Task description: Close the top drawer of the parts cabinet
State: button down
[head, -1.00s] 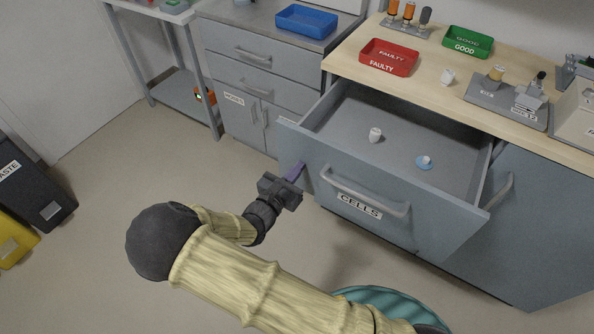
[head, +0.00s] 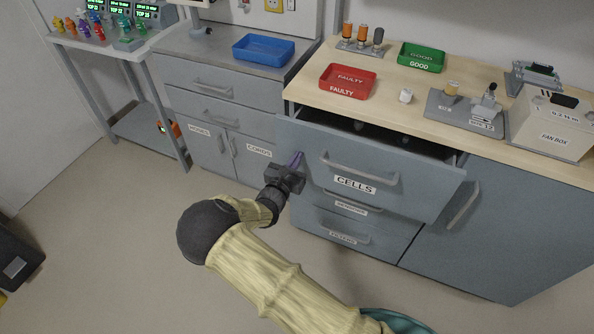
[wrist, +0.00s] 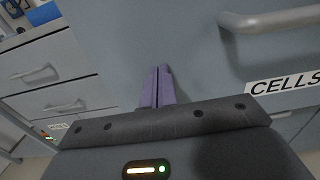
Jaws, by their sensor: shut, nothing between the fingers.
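The parts cabinet's top drawer, labelled CELLS (head: 370,165), stands partly open, its front out past the worktop edge. A dark gap shows behind the front, with small pale items just visible inside. Its bar handle (head: 358,176) is free. My gripper (head: 297,160) is shut and empty at the left part of the drawer front, left of the handle. In the wrist view the purple fingertips (wrist: 158,86) point at the drawer front (wrist: 190,60) and appear to be touching it or very close.
Lower drawers (head: 345,236) below look shut. A red FAULTY tray (head: 347,82), a green GOOD tray (head: 420,58) and a fixture (head: 465,115) stand on the worktop. A grey cabinet (head: 215,125) with a blue tray (head: 263,49) is to the left. Floor in front is clear.

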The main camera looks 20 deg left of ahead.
jog(key=w, duration=0.5)
jog(key=w+d, duration=0.1)
jog(key=w, duration=0.2)
jog(key=shift+b, duration=0.3)
jog(key=shift+w, duration=0.3)
jog(key=shift+r, duration=0.25)
jog(key=shift+w+d+r, duration=0.1)
jog(key=shift+w+r, duration=0.05)
jog(key=shift+s+p, duration=0.2)
jog(key=shift+p, duration=0.1)
jog(key=s+a+p, duration=0.1)
jog(key=s+p, duration=0.1)
jog(key=s, duration=1.2)
jog(key=shift+a+f, duration=0.35)
jog(key=shift+f, duration=0.1)
